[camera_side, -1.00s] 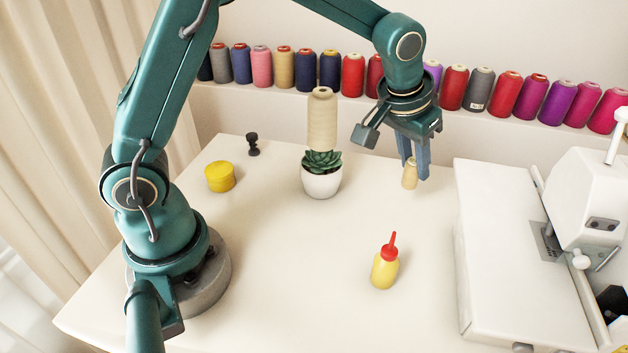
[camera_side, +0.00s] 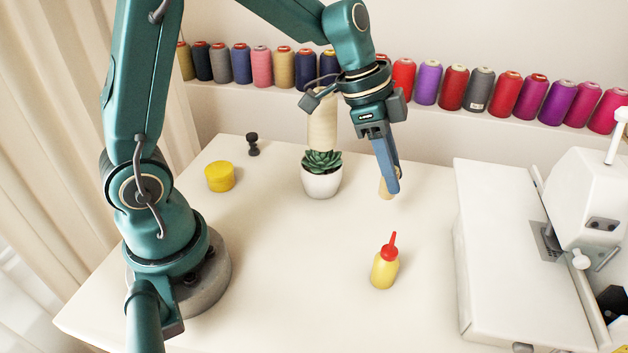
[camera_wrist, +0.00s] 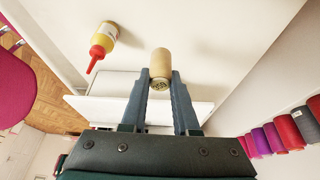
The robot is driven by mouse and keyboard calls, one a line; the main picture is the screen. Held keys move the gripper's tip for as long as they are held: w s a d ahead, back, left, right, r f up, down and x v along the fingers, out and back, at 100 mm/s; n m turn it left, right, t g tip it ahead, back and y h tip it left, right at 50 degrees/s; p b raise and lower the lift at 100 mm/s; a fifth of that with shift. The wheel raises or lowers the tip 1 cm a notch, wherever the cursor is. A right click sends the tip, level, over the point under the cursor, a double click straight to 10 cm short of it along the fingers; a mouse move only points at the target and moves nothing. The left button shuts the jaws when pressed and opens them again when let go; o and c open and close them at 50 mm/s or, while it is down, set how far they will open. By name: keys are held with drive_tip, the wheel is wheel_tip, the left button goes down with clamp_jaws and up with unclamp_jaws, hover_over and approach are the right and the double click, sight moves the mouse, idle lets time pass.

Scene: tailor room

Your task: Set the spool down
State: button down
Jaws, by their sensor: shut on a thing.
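The small tan spool (camera_side: 385,188) is between the fingers of my gripper (camera_side: 394,190), partly hidden by a finger in the side view. In the wrist view the spool (camera_wrist: 161,66) shows between the two fingertips of my gripper (camera_wrist: 161,78), with its printed end facing the camera. My gripper is shut on it. The spool is low over the white table (camera_side: 290,260), to the right of the potted succulent; I cannot tell whether it touches the table.
A yellow bottle with a red nozzle (camera_side: 385,265) stands in front of the spool. The succulent in its white pot (camera_side: 322,183) stands left, with a tall cream cone (camera_side: 322,133) behind it. A yellow tin (camera_side: 220,177) is farther left. A white machine (camera_side: 510,240) stands right.

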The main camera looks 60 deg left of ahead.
drive_tip(key=s+d+r+m+g, duration=0.25)
drive_tip(key=s+m+g, duration=0.35)
drive_tip(key=s+m, duration=1)
drive_tip(key=shift+m, duration=0.7)
drive_tip(key=s+d+f, duration=0.1)
drive_tip(key=d+f, duration=0.1)
drive_tip(key=d, duration=0.1)
drive_tip(key=s+d+f, duration=0.1)
drive_tip(key=d+f, duration=0.1)
drive_tip(key=d, duration=0.1)
drive_tip(key=d+f, duration=0.2)
drive_tip(key=d, duration=0.1)
drive_tip(key=shift+s+d+f, duration=0.35)
drive_tip(key=shift+s, duration=0.05)
drive_tip(key=shift+f, duration=1.95)
drive_tip(key=c, duration=0.7)
unclamp_jaws()
drive_tip(key=shift+f, duration=0.1)
drive_tip(key=shift+o, duration=0.2)
